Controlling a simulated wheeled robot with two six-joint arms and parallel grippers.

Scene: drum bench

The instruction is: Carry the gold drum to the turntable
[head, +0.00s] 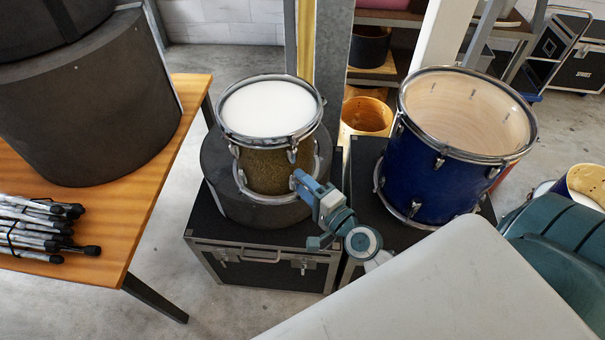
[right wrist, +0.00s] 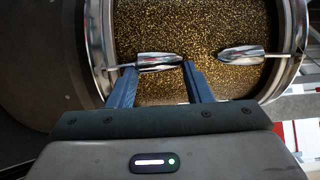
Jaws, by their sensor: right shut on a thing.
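The gold drum (head: 262,176) has a glittery gold shell, chrome hoops and a white head. My right gripper (head: 299,180) is at the drum's front right side. In the right wrist view the right gripper's blue fingers (right wrist: 158,84) are on either side of a chrome lug (right wrist: 159,62) on the gold shell (right wrist: 200,25), shut on the drum. Whether the drum's base touches the turntable all round is hard to tell. My left gripper is not in view.
A blue drum (head: 432,165) with an open top stands on a case at the right. A wooden table (head: 165,150) at the left bears dark round cases (head: 90,110) and a bundle of rods (head: 40,228). The black case (head: 265,268) has metal edges. Bare floor shows between table and case.

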